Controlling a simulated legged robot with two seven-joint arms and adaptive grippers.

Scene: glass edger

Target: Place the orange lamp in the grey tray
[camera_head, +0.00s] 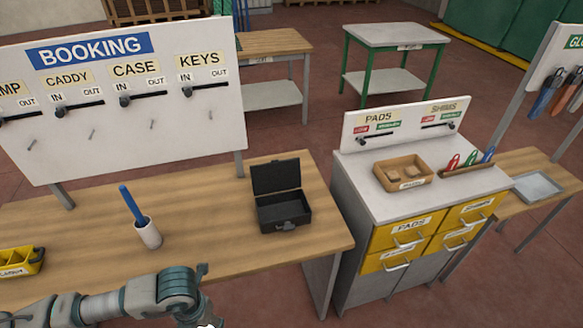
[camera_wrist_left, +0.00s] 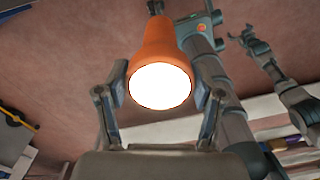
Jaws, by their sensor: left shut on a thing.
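The orange lamp (camera_wrist_left: 165,45) is between the two fingers of my left gripper (camera_wrist_left: 160,90) in the left wrist view. The gripper is shut on it, and its bright round lit end faces the camera. In the head view my left arm comes in at the bottom left, and its gripper end (camera_head: 200,308) is at the bottom edge; the lamp is mostly or wholly out of that view. The grey tray (camera_head: 538,187) lies on the wooden table at the far right and looks empty. My right gripper (camera_wrist_left: 250,40) shows small in the left wrist view; its jaws are unclear.
On the near wooden table (camera_head: 95,225) are an open black case (camera_head: 283,212), a white cup (camera_head: 147,233) with a blue stick and a yellow caddy (camera_head: 22,262). A drawer cabinet (camera_head: 420,220) with a wooden box (camera_head: 403,175) stands between that table and the tray's table.

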